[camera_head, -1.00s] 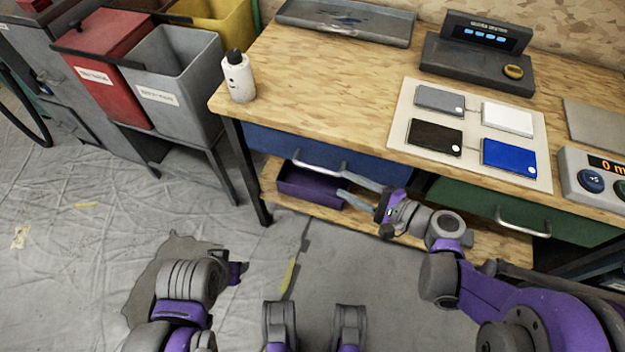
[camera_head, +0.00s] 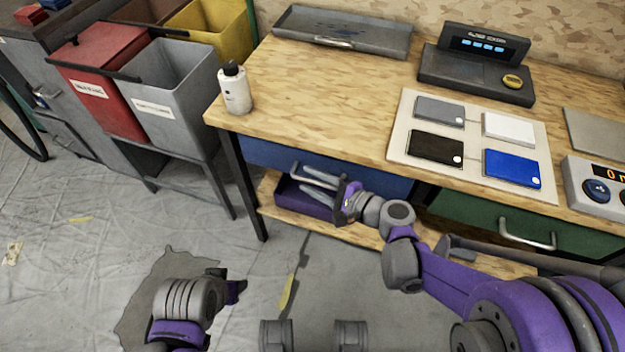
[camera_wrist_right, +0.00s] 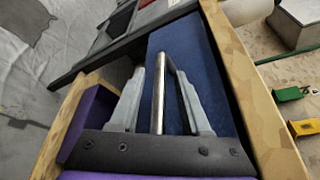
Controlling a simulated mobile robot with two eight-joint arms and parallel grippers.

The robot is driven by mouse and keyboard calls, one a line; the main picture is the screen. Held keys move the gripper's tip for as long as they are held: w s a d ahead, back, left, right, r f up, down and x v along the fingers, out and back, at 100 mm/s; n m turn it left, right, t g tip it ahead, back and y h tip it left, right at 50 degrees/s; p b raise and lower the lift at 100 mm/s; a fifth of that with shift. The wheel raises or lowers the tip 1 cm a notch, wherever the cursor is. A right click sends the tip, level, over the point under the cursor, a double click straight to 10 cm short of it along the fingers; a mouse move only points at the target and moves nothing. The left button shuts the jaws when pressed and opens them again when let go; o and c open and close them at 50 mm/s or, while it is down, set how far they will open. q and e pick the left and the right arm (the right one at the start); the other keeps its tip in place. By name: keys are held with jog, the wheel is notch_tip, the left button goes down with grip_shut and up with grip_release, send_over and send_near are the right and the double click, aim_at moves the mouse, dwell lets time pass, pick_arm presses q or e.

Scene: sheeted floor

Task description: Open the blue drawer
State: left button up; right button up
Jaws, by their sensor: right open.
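The blue drawer (camera_head: 378,182) is under the left part of the wooden workbench, its front near flush with the bench, and looks shut. Its silver bar handle (camera_wrist_right: 158,100) shows in the right wrist view. My right gripper (camera_head: 305,179) is open at the handle. In the right wrist view the gripper (camera_wrist_right: 160,78) has one finger on each side of the bar, with gaps visible, and the blue front (camera_wrist_right: 212,85) lies just beyond. Part of my left arm shows at the bottom of the head view, but its gripper fingers do not.
A purple bin (camera_head: 300,203) sits on the lower shelf (camera_head: 345,232) below the drawer. A green drawer (camera_head: 475,220) is to the right. A white bottle (camera_head: 236,92) stands near the bench's left corner. A grey bin (camera_head: 172,105) stands left of the bench.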

jog(key=shift+c, duration=0.2)
grip_shut()
dwell(1.1)
